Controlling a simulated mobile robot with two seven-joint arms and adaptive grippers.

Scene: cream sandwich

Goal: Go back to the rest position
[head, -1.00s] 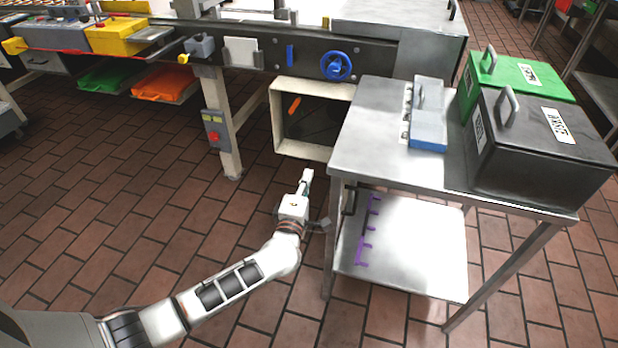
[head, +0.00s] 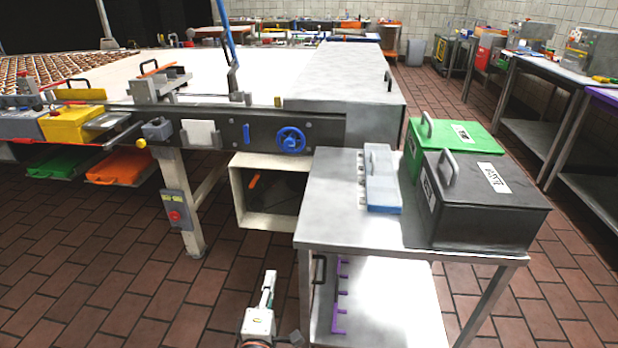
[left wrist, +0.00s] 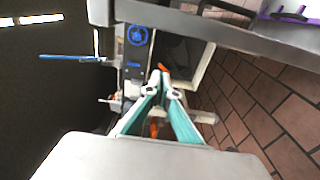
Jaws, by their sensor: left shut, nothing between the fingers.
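My left gripper (head: 268,287) is low in the head view, just left of the metal table's lower shelf, over the tiled floor. In the left wrist view its teal fingers (left wrist: 163,84) come together at the tips, with nothing held between them. Most of my left arm is below the bottom edge of the head view. My right gripper is in neither view.
A metal table (head: 330,215) stands right of my left gripper, carrying a black bin (head: 485,205), a green bin (head: 455,137) and a blue-and-grey box (head: 381,185). An open-fronted box (head: 240,205) sits beneath the conveyor machine. Floor left of the gripper is clear.

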